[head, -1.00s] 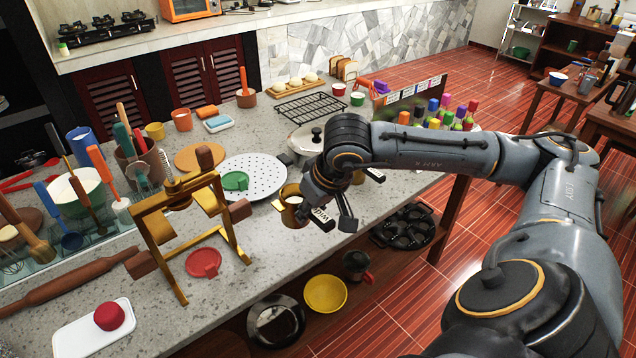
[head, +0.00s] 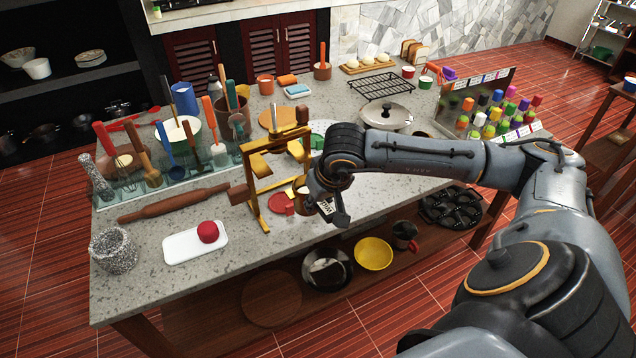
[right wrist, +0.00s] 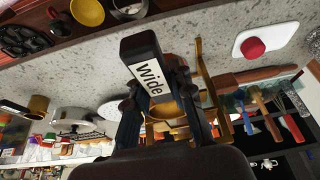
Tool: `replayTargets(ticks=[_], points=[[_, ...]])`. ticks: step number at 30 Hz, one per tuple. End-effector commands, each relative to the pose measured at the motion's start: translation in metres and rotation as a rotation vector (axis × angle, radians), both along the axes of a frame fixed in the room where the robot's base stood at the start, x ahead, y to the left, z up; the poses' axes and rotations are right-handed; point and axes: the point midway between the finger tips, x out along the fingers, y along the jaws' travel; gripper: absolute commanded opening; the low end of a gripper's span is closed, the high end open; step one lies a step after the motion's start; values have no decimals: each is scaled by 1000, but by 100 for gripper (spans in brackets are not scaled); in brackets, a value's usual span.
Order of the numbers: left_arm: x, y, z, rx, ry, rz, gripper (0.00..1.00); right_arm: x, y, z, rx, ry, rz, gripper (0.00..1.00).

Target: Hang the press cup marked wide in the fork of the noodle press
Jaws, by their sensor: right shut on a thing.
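The noodle press (head: 252,190) is a golden frame with wooden grips, standing upright near the counter's front edge. My right gripper (head: 325,198) is shut on the press cup (head: 302,195), a brassy cup with a dark handle. The white label on its handle reads "wide" in the right wrist view (right wrist: 149,78). The gripper holds the cup close to the right side of the press. The cup overlaps the frame in the head view, and I cannot tell whether they touch. The gripper hides part of the cup. My left gripper is not in view.
A red disc (head: 280,203) lies by the press base. A white board (head: 185,246) with a red ball and a rolling pin (head: 160,206) lie to the left. A lidded pan (head: 388,117) stands behind my arm. Another brassy cup (right wrist: 38,105) shows in the right wrist view.

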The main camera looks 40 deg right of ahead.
Motion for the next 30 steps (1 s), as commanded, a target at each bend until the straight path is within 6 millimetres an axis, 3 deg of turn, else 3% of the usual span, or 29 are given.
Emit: replayTargets(ticks=[8, 30], points=[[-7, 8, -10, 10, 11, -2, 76, 1, 0, 0, 1, -5, 1, 0], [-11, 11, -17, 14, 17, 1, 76, 38, -6, -2, 1, -3, -1, 0]])
